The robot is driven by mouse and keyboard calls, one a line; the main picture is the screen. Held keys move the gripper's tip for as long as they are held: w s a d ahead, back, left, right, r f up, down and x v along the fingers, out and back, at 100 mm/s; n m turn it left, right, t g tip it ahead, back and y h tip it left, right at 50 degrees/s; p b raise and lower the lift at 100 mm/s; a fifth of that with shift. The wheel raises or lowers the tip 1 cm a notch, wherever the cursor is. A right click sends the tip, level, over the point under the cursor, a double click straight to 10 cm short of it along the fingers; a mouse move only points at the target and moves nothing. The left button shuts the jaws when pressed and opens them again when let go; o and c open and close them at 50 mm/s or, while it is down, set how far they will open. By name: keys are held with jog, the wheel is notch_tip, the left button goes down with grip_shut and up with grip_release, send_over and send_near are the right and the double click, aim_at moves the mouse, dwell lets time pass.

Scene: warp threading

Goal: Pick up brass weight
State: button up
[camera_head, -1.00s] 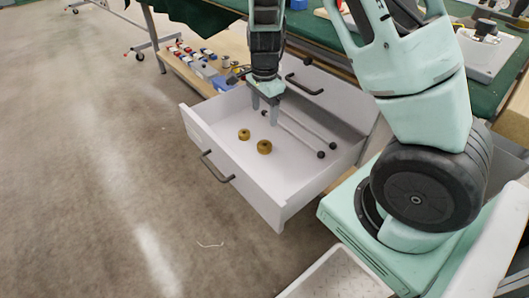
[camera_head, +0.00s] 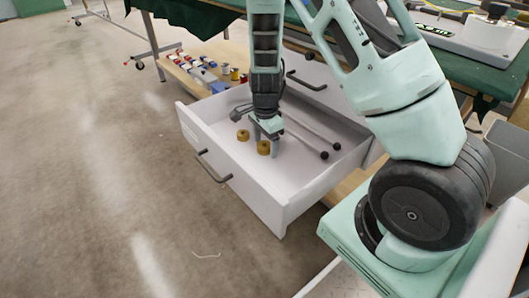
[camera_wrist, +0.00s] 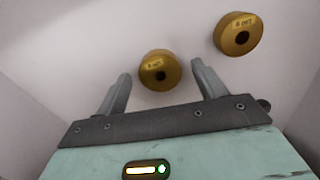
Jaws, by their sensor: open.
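Two round brass weights with dark centre holes lie on the white floor of an open drawer (camera_head: 290,200). The nearer brass weight (camera_head: 263,148) is right beside my gripper (camera_head: 266,142) in the head view. In the wrist view this brass weight (camera_wrist: 160,70) lies just beyond and between the two fingertips of my gripper (camera_wrist: 159,78). The other brass weight (camera_head: 243,135) is a little to the left; in the wrist view it lies at the upper right (camera_wrist: 238,34), outside the fingers. My gripper is open, points down and holds nothing.
Two thin rods with dark ball ends (camera_head: 318,143) lie in the drawer to the right of my gripper. The drawer's white walls surround the weights. A wooden shelf with several coloured spools (camera_head: 205,70) is behind the drawer. Open floor (camera_head: 90,180) lies to the left.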

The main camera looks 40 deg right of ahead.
jog(key=c, duration=1.1)
jog(key=shift+c, duration=0.2)
jog(key=shift+r, duration=0.2)
